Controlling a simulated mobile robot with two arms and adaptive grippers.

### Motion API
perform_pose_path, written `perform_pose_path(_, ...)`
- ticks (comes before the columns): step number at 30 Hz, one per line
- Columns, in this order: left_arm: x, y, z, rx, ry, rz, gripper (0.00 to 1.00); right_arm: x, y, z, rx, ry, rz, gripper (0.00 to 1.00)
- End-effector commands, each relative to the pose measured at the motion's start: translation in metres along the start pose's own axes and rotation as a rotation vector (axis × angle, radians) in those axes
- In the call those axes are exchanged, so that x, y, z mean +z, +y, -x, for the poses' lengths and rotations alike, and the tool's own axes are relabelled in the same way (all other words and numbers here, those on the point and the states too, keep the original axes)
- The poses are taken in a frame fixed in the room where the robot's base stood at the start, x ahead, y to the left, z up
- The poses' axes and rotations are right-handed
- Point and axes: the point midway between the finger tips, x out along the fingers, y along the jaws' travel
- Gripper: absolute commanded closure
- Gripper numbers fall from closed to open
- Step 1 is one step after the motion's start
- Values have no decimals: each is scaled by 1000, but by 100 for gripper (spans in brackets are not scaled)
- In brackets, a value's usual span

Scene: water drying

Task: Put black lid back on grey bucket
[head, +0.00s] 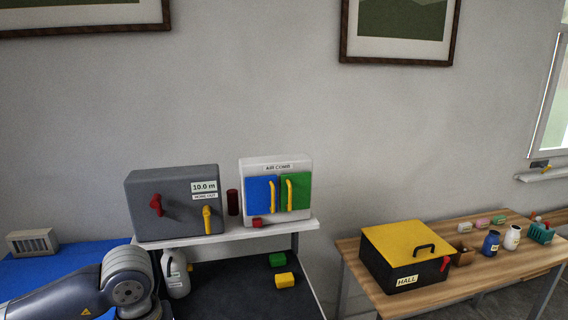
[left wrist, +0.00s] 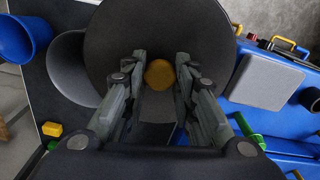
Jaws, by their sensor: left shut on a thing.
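The black lid (left wrist: 205,30) is a large dark disc with a round yellow knob (left wrist: 159,75) in the left wrist view. My left gripper (left wrist: 161,68) is shut on the knob, one finger on each side. A grey round vessel, which looks like the grey bucket (left wrist: 67,72), shows to the left of the lid. The lid overlaps its right part in the picture, so the lid is off to one side of it. The height gap between them is hard to judge. In the head view my left arm enters at lower left; its gripper, the lid and the bucket are out of sight.
A blue case with a grey pad (left wrist: 266,82) is at right. A shelf (head: 240,234) with two control boxes stands behind. A wooden table (head: 440,298) holds a yellow-topped box (head: 405,245).

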Motion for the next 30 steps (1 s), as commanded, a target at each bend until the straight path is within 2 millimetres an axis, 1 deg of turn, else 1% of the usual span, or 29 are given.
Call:
perform_pose_path(1,12,1,2,-2,2,-79,99,4,0,0,0,-5,0,60)
perform_pose_path(3,27,2,4,-4,1,-180,99,7,0,0,-1,-10,0,60)
perform_pose_path(10,65,1,7,-13,-6,-439,99,8,1,0,1,-13,1,60)
perform_pose_path(11,63,1,-2,-13,-7,-427,99,9,1,-9,2,-12,1,60)
perform_pose_path(12,62,1,-7,-13,-7,-423,99,9,1,-14,2,-11,1,60)
perform_pose_path(14,62,1,-12,-12,-7,-422,99,10,1,-19,2,-11,1,60)
perform_pose_path(18,62,1,-30,-12,-7,-420,99,11,1,-37,2,-11,1,60)
perform_pose_path(25,62,0,-70,-12,-7,-418,99,12,1,-77,2,-7,1,60)
perform_pose_path(30,62,0,-88,-12,-7,-417,99,13,1,-95,2,-6,1,60)
